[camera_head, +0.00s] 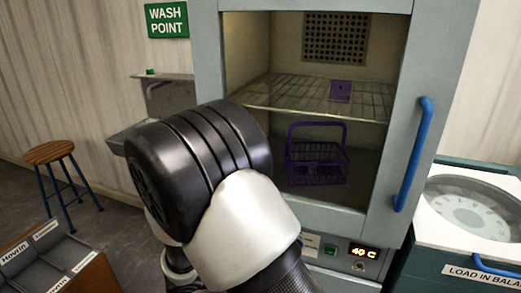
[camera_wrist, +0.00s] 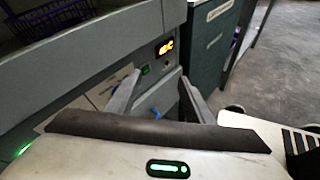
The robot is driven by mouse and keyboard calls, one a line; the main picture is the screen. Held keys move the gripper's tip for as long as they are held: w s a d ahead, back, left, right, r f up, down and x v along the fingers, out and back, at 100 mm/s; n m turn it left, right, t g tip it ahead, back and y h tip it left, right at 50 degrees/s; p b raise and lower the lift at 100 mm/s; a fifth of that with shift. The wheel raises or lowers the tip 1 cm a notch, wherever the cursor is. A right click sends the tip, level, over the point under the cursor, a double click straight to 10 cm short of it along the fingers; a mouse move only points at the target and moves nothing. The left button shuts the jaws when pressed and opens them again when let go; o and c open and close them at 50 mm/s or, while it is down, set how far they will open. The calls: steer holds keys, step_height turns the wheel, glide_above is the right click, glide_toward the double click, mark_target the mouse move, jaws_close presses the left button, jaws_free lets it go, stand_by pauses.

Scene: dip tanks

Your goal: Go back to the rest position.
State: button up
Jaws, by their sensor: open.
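My gripper (camera_wrist: 159,77) shows in the wrist view with its two grey fingers apart and nothing between them. It is in front of the lower front panel of the grey cabinet (camera_wrist: 80,75), near the lit display (camera_wrist: 165,47). In the head view my arm covers the middle foreground and hides my gripper. The cabinet (camera_head: 207,60) stands behind the arm, with a blue handle (camera_head: 412,150) on its right side. A purple basket (camera_head: 317,164) sits in its lower part, and a small purple item (camera_head: 340,91) is on the wire shelf (camera_head: 290,100).
A wash basin (camera_head: 130,137) is left of the cabinet, under a green sign (camera_head: 167,20). A stool (camera_head: 50,152) and a compartment box (camera_head: 85,275) stand at left. A round-lidded machine (camera_head: 465,250) stands close at right. Floor shows between stool and basin.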

steer(key=s+d+r+m+g+y, duration=0.4)
steer(key=s+d+r+m+y, duration=0.55)
steer(key=s+r+m, duration=0.45)
step_height(320, 180, up, 22)
steer(key=a+m+t+y+p, duration=0.1)
steer(key=m+t+y+p, duration=0.2)
steer(key=p, duration=1.4)
steer(key=m, duration=0.3)
steer(key=shift+s+a+r+t+p, duration=0.2)
steer(key=shift+a+t+p, duration=0.1)
steer(key=shift+a+p, duration=0.1)
